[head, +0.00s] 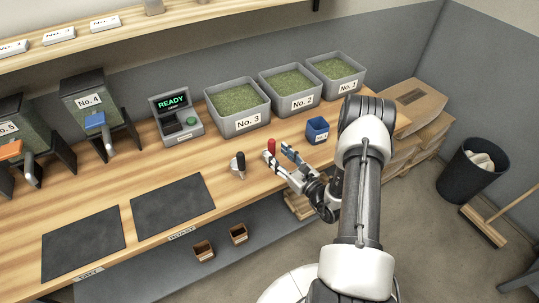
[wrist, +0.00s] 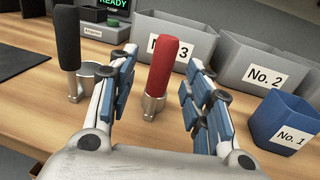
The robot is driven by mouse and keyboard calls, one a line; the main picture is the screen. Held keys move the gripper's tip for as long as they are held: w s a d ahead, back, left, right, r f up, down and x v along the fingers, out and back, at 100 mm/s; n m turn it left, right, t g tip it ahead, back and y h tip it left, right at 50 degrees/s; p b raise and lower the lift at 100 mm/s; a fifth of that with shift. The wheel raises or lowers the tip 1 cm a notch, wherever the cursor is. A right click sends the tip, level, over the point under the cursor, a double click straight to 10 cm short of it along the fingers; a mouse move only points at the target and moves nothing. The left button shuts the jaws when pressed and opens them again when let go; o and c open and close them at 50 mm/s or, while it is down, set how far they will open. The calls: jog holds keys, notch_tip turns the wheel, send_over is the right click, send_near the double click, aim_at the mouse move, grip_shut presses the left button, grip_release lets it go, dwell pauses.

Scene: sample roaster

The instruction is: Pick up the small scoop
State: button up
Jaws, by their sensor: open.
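A scoop with a red handle (wrist: 165,55) stands upright on the wooden counter, its metal part below. In the head view only its red handle (head: 271,146) shows clearly, next to my fingers. A second scoop with a black handle (wrist: 67,38) and a wider metal cup stands to its left; it also shows in the head view (head: 241,161). The red-handled one looks like the smaller. My gripper (wrist: 160,75) is open and empty, low over the counter. In the wrist view the red scoop stands between the two fingers, clear of both; its depth relative to the fingertips is hard to tell.
Grey bins No. 3 (head: 238,123), No. 2 (head: 301,102) and No. 1 (head: 346,88) stand behind. A blue cup (head: 317,130) labelled No. 1 stands right of my gripper. A scale reading READY (head: 176,121) is back left. Dark mats (head: 172,206) lie at the left.

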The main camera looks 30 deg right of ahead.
aim_at(274, 149)
jog(key=w, duration=0.5)
jog(key=shift+a+r+b, duration=0.15)
jog(key=shift+a+b, duration=0.2)
jog(key=shift+b, duration=0.05)
jog(key=shift+c, duration=0.4)
grip_shut()
